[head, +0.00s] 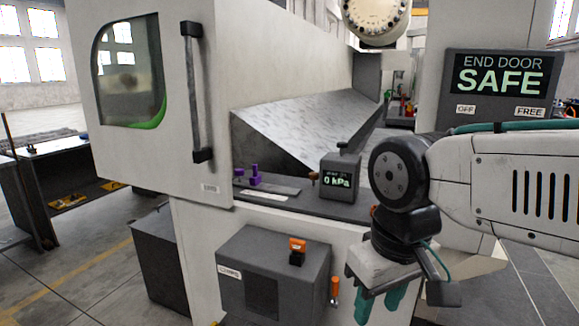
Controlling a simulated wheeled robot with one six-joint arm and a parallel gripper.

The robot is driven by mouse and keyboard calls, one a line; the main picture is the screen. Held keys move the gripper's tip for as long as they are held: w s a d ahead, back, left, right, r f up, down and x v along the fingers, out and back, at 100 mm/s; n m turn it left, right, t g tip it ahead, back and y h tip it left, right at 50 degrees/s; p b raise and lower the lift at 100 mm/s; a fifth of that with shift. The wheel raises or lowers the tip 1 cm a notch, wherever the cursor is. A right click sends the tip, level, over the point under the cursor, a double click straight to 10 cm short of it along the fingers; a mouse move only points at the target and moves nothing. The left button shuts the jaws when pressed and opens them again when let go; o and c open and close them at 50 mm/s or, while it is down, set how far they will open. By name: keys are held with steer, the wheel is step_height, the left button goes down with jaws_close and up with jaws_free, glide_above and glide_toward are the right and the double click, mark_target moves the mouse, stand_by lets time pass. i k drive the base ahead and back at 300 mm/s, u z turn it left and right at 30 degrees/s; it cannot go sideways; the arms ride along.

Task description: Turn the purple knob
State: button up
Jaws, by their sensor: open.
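Small purple parts stand on the machine's ledge in the head view, left of the gauge box. The larger purple knob (255,176) has an upright shape on a flat base. A smaller purple piece (239,172) sits just to its left. Which one turns, and how, is too small to tell. My gripper (379,307) hangs at the lower right with teal fingers pointing down. It is open, apart from the knob, to its right and lower in the picture. Nothing shows between the fingers, though their tips are near the bottom edge.
A gauge box (341,179) reading 0 kPa stands on the ledge between knob and arm. A door with a black handle (197,92) is at left. Below are a grey box (272,270) with an orange switch (297,246) and an orange lever (335,290). A screen (497,76) reads END DOOR SAFE.

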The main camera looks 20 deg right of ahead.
mark_target(239, 172)
steer(key=z, duration=0.1)
steer(key=k, duration=0.55)
steer(key=u, duration=0.9)
steer(key=i, duration=1.15)
steer(key=z, duration=0.7)
steer(key=i, duration=0.4)
steer(key=z, duration=0.45)
